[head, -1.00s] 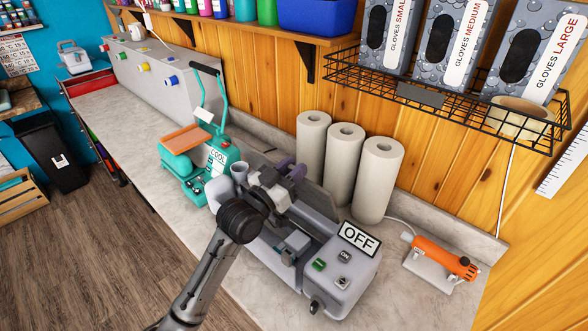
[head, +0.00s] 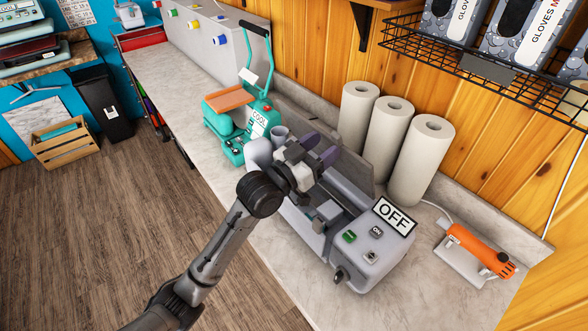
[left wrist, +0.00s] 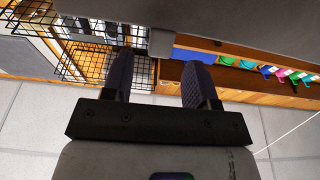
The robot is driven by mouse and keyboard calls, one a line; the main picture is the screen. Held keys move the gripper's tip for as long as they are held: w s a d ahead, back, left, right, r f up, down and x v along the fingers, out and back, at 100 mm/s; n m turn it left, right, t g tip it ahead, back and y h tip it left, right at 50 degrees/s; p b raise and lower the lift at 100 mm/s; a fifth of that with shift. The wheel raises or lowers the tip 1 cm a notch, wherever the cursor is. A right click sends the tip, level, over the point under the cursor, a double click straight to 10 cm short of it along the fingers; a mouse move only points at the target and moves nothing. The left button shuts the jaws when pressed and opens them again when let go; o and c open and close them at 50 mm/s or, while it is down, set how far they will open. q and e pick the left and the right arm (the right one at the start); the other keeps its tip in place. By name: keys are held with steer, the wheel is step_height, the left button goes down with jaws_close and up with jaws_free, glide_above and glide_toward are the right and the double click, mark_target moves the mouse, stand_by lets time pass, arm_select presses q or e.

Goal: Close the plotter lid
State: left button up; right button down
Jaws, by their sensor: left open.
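The plotter (head: 368,246) is a grey machine on the counter with an OFF sign (head: 393,217) and buttons at its right end. Its lid (head: 350,172) appears as a grey panel raised along the back, so the plotter looks open; my gripper partly hides it. My left gripper (head: 320,150) is over the plotter's left part, close to the lid; I cannot tell whether they touch. In the left wrist view its two purple fingers (left wrist: 160,82) are apart with nothing between them, and a grey surface crosses the top. My right gripper is not in view.
Several white rolls (head: 389,140) stand behind the plotter against the wall. A teal heat press (head: 245,110) with a COOL sign is to its left. An orange tool (head: 478,248) rests on the right. A wire basket (head: 455,65) hangs above.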

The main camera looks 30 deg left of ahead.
arm_select(q)
steer(key=b+v, duration=0.2)
steer(key=v, duration=0.7)
steer(key=shift+s, duration=0.25)
